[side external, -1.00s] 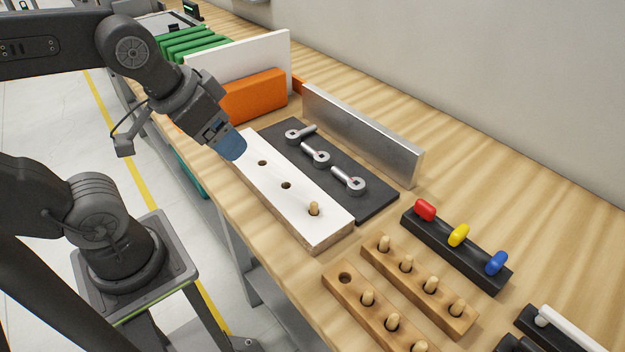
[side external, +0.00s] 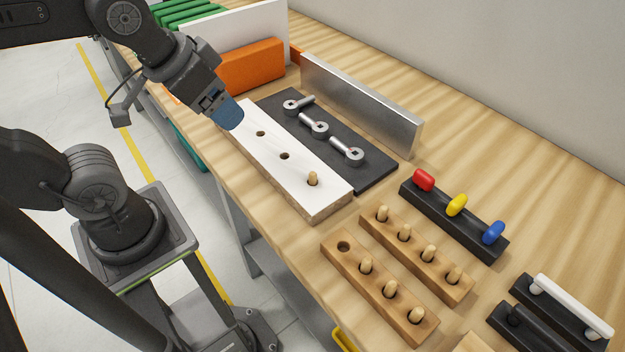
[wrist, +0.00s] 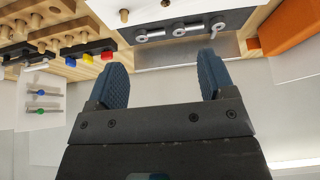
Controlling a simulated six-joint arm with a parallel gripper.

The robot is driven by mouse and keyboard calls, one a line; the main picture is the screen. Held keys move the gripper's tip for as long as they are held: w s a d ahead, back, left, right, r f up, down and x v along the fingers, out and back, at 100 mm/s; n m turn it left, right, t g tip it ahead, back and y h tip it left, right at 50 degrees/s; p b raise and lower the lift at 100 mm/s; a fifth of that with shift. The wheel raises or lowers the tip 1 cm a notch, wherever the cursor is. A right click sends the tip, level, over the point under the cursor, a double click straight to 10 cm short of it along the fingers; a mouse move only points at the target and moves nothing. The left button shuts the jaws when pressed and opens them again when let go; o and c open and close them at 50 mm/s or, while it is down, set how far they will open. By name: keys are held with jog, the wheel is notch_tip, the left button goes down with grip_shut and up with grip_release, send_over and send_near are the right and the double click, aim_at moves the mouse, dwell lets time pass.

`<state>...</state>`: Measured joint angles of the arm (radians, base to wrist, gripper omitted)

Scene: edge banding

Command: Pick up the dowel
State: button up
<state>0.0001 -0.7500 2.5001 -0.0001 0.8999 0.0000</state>
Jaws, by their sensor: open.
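Light wooden dowels (side external: 365,266) stand in holes of two wooden racks at the lower right of the side view. The nearer rack (side external: 343,262) has one empty hole at its far end. One more dowel (side external: 312,179) stands upright in a white-topped board (side external: 290,170), which has two open holes beyond it. My gripper (side external: 230,116), with blue pads, is over the far end of this board, apart from every dowel. In the wrist view my gripper (wrist: 161,78) has its fingers spread and nothing between them. Several dowels show small at that view's upper left.
A dark tray (side external: 375,181) with metal wrench-like parts lies beside the board, before an upright metal plate (side external: 360,105). An orange block (side external: 250,68) stands behind my gripper. A black bar with red, yellow and blue knobs (side external: 457,205) and handles (side external: 570,305) stand to the right.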

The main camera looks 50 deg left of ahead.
dwell(0.3)
jog(key=c, duration=0.6)
jog(key=shift+o, duration=0.2)
jog(key=n+g, duration=0.6)
jog(key=n, duration=1.2)
send_over(313, 173)
notch_tip(313, 173, down, 2)
notch_tip(313, 173, down, 8)
jog(key=shift+s+d+f, duration=0.15)
jog(key=shift+f, duration=0.1)
jog(key=shift+a+f, duration=0.2)
jog(key=shift+f, duration=2.5)
